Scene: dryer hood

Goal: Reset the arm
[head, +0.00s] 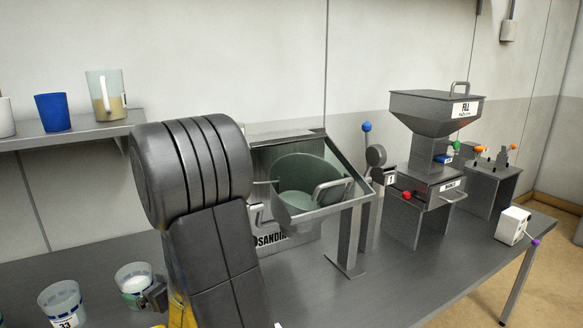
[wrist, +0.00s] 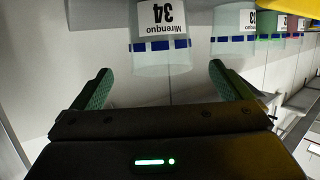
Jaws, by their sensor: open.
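My gripper (wrist: 160,70) is open, with its two green-padded fingers spread apart in the wrist view. A clear cup (wrist: 160,60) labelled "Mirenquo 34" shows upside down just beyond and between the fingertips, touching neither finger. In the head view my dark arm fills the left middle and hides most of my gripper. A dark piece beside a cup of white contents (head: 133,280) may be part of my gripper; I cannot tell.
A cup labelled 33 (head: 62,303) stands on the grey bench (head: 400,270). A shelf (head: 75,137) holds a blue cup (head: 52,111) and a jug (head: 106,94). The sanding hood (head: 300,190) is right of my arm, with the fill hopper (head: 436,108) farther right. The bench front is clear.

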